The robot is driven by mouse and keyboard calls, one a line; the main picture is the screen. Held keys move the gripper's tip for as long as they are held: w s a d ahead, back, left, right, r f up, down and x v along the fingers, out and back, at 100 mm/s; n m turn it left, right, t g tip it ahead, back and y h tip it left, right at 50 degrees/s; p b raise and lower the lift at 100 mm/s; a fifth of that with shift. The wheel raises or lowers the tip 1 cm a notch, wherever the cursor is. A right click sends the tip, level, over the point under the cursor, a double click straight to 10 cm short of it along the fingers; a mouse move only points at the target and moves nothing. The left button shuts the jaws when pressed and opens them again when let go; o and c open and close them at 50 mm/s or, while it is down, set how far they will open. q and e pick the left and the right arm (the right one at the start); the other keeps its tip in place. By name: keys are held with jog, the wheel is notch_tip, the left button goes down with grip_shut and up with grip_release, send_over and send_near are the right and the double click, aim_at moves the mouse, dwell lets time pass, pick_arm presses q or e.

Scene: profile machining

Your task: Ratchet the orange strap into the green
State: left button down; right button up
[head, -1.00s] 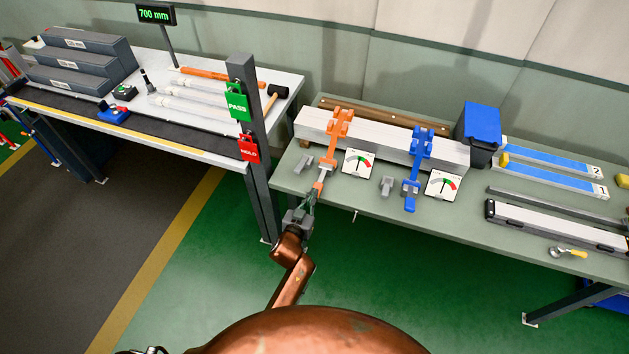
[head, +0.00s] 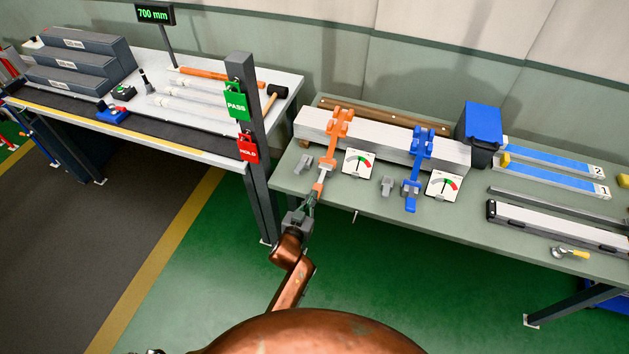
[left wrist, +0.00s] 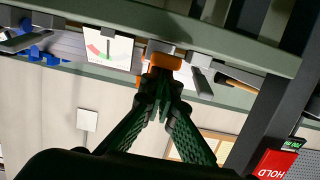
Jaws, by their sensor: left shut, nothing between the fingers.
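The orange strap (head: 335,138) runs over the pale profile bundle (head: 379,142) on the green bench, and its ratchet end hangs toward the front edge. A dial gauge (head: 358,163) with green and red bands stands right of it. The gauge also shows upside down in the left wrist view (left wrist: 108,48); its dark needle is at or near the green band. My left gripper (head: 316,195) is shut and empty, its fingertips at the orange ratchet handle (left wrist: 163,60), seemingly touching it. The tips partly hide the handle. My right gripper is not in view.
A blue strap (head: 420,150) with its own gauge (head: 443,185) is to the right. A dark post with a green PASS tag (head: 237,106) and a red HOLD tag (head: 248,147) stands left of my left arm. A blue-lidded bin (head: 480,130) is behind.

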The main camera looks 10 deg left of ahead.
pick_arm(q)
jog(key=s+a+r+p, duration=0.2)
jog(key=s+r+p, duration=0.2)
jog(key=s, duration=0.6)
jog(key=shift+r+p, duration=0.35)
jog(key=shift+r, duration=0.35)
jog(key=s+a+f+g+y, duration=0.1)
jog(key=s+a+f+g, duration=0.35)
jog(key=f, duration=0.75)
jog(key=s+a+f+g, duration=0.1)
jog(key=s+f, duration=0.6)
jog(key=f, duration=0.6)
jog(key=s+a+f+g+y, duration=0.1)
jog(key=s+a+f+g, duration=0.3)
jog(key=f, duration=0.8)
jog(key=s+a+f+g, duration=0.1)
jog(key=s+a+f, duration=0.3)
jog(key=s, duration=0.9)
jog(key=s+a+f+g, duration=0.2)
jog(key=s+a+f, duration=0.2)
jog(key=s+f, duration=0.4)
jog(key=s+a+f+g+y, duration=0.1)
jog(key=s+a+f, duration=0.3)
jog(key=s, duration=1.3)
notch_tip(320, 180, down, 2)
jog(key=shift+s+a+f+n+g, duration=0.25)
jog(key=shift+s+n+g, duration=0.15)
jog(key=shift+g, duration=0.15)
